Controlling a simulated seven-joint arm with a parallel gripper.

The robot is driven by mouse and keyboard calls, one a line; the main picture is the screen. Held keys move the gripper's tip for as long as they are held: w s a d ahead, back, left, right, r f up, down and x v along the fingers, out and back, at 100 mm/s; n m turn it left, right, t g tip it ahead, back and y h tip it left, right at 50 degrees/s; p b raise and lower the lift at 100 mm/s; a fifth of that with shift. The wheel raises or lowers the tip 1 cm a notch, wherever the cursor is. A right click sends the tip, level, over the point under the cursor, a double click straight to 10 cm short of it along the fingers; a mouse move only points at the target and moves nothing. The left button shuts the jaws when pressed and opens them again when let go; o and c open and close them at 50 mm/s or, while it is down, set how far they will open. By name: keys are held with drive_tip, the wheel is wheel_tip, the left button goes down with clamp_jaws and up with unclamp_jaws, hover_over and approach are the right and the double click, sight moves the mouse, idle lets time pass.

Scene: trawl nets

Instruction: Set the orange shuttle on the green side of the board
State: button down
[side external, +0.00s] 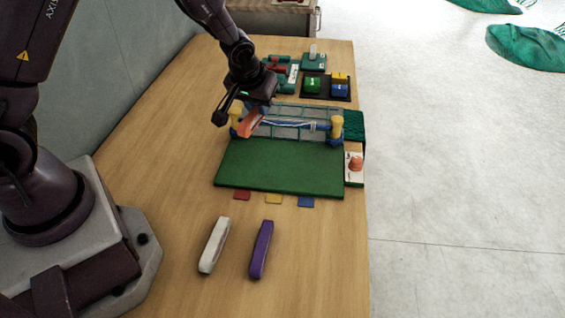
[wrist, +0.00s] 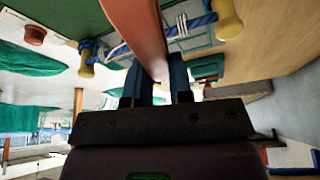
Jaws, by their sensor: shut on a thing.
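The orange shuttle (side external: 252,124) is held in my gripper (side external: 246,112) over the back left of the board, by the left yellow post (side external: 235,112). It is tilted; I cannot tell whether it touches anything below. In the wrist view, the shuttle (wrist: 137,25) extends up from between the two fingers of my gripper (wrist: 163,76), which are shut on it. The board's flat green side (side external: 280,168) lies in front of the posts and is bare. Behind it is a netted section (side external: 290,133) with a blue and white rope (side external: 290,124) strung between the posts.
A white shuttle (side external: 214,245) and a purple shuttle (side external: 261,250) lie on the table in front. Red, yellow and blue tabs edge the board. A panel with an orange knob (side external: 355,163) and a dark green block (side external: 354,125) stand right. Colored blocks on a black tray (side external: 326,97) are behind.

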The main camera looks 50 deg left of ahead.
sight(245, 120)
drive_tip(key=s+m+h, duration=0.1)
drive_tip(key=s+m, duration=0.1)
drive_tip(key=m, duration=0.1)
drive_tip(key=s+d+r+m+h, duration=0.1)
drive_tip(key=s+m, duration=0.1)
drive_tip(key=m, duration=0.1)
drive_tip(key=s+d+m+h, duration=0.1)
drive_tip(key=s+m, duration=0.1)
drive_tip(key=m, duration=0.2)
drive_tip(key=shift+r+h, duration=0.35)
drive_tip(key=shift+h, duration=0.05)
drive_tip(key=s+d+r+m+g+h, duration=0.1)
drive_tip(key=s+d+m+g, duration=0.25)
drive_tip(key=m, duration=0.75)
drive_tip(key=s+d+r+m+g+h, duration=0.1)
drive_tip(key=s+d+m+g, duration=0.3)
drive_tip(key=m, duration=0.7)
drive_tip(key=shift+m, duration=0.5)
drive_tip(key=w+f, duration=0.3)
drive_tip(key=w, duration=0.1)
drive_tip(key=w+f, duration=0.3)
drive_tip(key=w, duration=0.1)
drive_tip(key=w+a+f, duration=0.1)
drive_tip(key=w+f, duration=0.2)
drive_tip(key=w, duration=0.1)
drive_tip(key=shift+w+f, duration=0.2)
drive_tip(key=shift+f, duration=0.2)
drive_tip(key=shift+w+f, duration=0.35)
drive_tip(key=shift+f, duration=1.55)
